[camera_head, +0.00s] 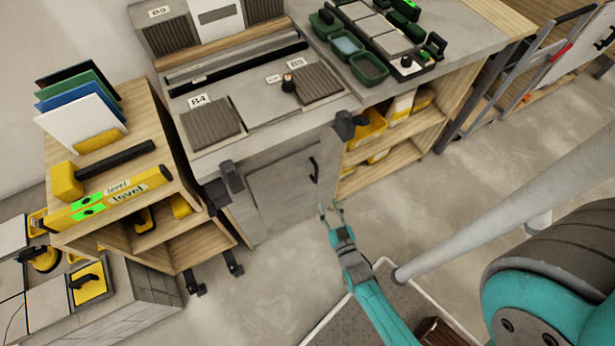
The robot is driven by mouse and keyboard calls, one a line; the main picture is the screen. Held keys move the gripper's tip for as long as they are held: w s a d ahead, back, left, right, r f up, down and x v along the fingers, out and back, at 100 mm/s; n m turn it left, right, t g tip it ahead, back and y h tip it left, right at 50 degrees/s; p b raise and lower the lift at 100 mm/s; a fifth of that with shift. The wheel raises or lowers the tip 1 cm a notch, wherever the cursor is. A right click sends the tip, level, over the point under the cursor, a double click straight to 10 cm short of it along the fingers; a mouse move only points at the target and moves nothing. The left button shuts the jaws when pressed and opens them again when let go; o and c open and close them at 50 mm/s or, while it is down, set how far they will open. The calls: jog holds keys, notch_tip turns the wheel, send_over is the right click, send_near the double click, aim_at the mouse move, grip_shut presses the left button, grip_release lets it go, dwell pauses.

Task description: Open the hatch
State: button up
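The hatch (281,190) is a grey door panel in the front of the grey workbench. It looks closed, lying roughly flush with the front. Its dark curved handle (314,170) is near the panel's right edge. My gripper (331,208) is in front of the bench, just below and right of the handle in the picture. Its two fingers are spread, with nothing between them. It appears apart from the handle, but the exact depth gap cannot be told.
Black brackets (232,177) and (345,126) jut out at the bench's front corners. A wooden shelf unit (345,186) with yellow boxes adjoins on the right. A wooden cabinet (160,258) with a yellow level (112,199) stands left. The concrete floor (265,290) in front is clear.

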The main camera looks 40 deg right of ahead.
aim_at(316, 174)
jog(key=x, duration=0.9)
jog(key=f+x, duration=0.1)
jog(key=x, duration=0.4)
jog(key=shift+s+d, duration=0.1)
jog(key=shift+d, duration=0.15)
grip_shut()
